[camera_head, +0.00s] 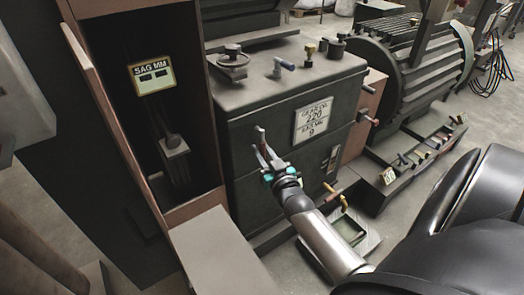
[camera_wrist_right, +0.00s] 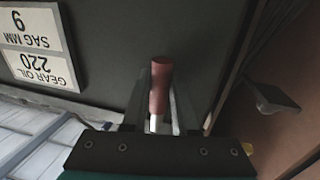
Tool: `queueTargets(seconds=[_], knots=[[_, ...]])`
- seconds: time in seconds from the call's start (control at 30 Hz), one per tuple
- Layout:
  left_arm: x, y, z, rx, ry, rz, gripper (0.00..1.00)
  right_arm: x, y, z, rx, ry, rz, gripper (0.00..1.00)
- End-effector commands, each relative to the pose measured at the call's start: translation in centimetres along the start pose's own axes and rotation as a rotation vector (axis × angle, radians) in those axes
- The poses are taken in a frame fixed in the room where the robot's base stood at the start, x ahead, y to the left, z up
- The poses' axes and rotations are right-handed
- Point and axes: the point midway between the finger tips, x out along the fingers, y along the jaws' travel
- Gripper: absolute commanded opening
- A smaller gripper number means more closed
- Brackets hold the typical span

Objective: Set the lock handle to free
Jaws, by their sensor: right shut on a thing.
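The lock handle (camera_wrist_right: 160,88), with a reddish-brown grip and a pale metal shaft, shows in the right wrist view against a dark panel. My right gripper (camera_wrist_right: 160,106) is shut on it, one finger on each side. In the head view my right gripper (camera_head: 262,145) is at the front of the dark gearbox cabinet (camera_head: 255,195), left of the white gear oil label (camera_head: 313,119). The handle is not clear there, and its lock position cannot be told. My left gripper is not in view.
An open brown-edged housing with a SAG MM plate (camera_head: 153,74) stands left of the cabinet. A ribbed motor drum (camera_head: 425,65) is at the right. Small levers (camera_head: 425,152) line a low rack below it. Valves (camera_head: 283,67) top the cabinet.

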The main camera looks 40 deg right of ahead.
Motion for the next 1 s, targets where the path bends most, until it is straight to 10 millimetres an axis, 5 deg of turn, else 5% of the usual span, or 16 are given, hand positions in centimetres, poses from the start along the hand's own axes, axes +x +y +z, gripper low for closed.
queueTargets(seconds=[1.0], knots=[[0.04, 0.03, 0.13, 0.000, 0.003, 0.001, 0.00, 0.08, 0.52, 0.03, -0.082, 0.014, 0.000, 0.00]])
